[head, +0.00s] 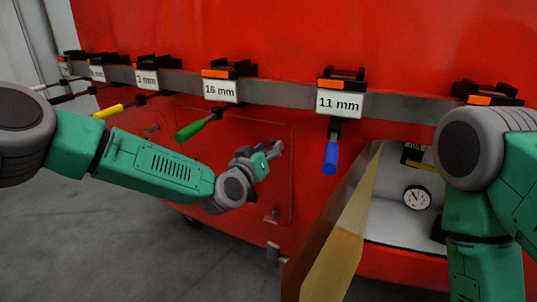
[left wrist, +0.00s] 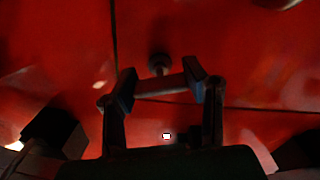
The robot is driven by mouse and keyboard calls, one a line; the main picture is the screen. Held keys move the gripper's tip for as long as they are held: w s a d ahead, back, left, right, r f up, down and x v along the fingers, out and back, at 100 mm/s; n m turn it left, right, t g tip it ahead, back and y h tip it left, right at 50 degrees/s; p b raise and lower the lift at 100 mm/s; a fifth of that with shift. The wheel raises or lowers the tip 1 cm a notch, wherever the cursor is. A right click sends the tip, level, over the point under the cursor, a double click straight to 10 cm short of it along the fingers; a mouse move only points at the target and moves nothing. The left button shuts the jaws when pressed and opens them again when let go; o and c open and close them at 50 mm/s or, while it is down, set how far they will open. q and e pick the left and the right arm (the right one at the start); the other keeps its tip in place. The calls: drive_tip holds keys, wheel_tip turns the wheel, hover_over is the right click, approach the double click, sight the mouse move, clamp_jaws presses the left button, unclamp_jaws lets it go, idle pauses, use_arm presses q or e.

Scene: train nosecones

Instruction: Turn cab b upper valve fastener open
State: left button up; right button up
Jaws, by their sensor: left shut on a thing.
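My left gripper (head: 268,153) is at the upper part of a closed red panel (head: 283,180) with a thin outline. In the left wrist view its fingers (left wrist: 165,82) stand on either side of a short bar-like fastener handle (left wrist: 160,91) and are shut on it. A round dark knob (left wrist: 159,63) shows just beyond the bar, against the red surface. In the head view the gripper hides most of this upper fastener. A lower fastener (head: 275,212) sits on the same panel, below the gripper. My right arm is at the right; its gripper is out of view.
A grey rail (head: 285,94) holds tools with coloured handles and size labels, including green (head: 195,129) and blue (head: 330,157). An open door (head: 342,235) juts out right of the panel. Behind it, a compartment holds a round gauge (head: 417,198).

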use_arm(q)
drive_tip(key=n+b, duration=0.2)
drive_tip(key=n, duration=0.1)
drive_tip(key=n+b, duration=0.2)
drive_tip(key=n, duration=0.2)
drive_tip(key=shift+f+n, duration=0.2)
drive_tip(key=shift+n, duration=0.1)
drive_tip(key=n+b, duration=0.2)
drive_tip(key=n, duration=0.2)
drive_tip(key=shift+a+b, duration=0.1)
drive_tip(key=shift+b, duration=0.25)
drive_tip(key=shift+n+b, duration=0.65)
drive_tip(key=shift+n, duration=0.65)
drive_tip(key=o, duration=1.2)
drive_tip(key=shift+c, duration=0.2)
drive_tip(key=shift+w, duration=0.1)
drive_tip(key=shift+r, duration=0.1)
drive_tip(key=shift+s+a, duration=0.15)
drive_tip(key=shift+s, duration=0.15)
drive_tip(key=v, duration=1.1)
drive_tip(key=shift+s+a, duration=0.1)
drive_tip(key=shift+a, duration=0.1)
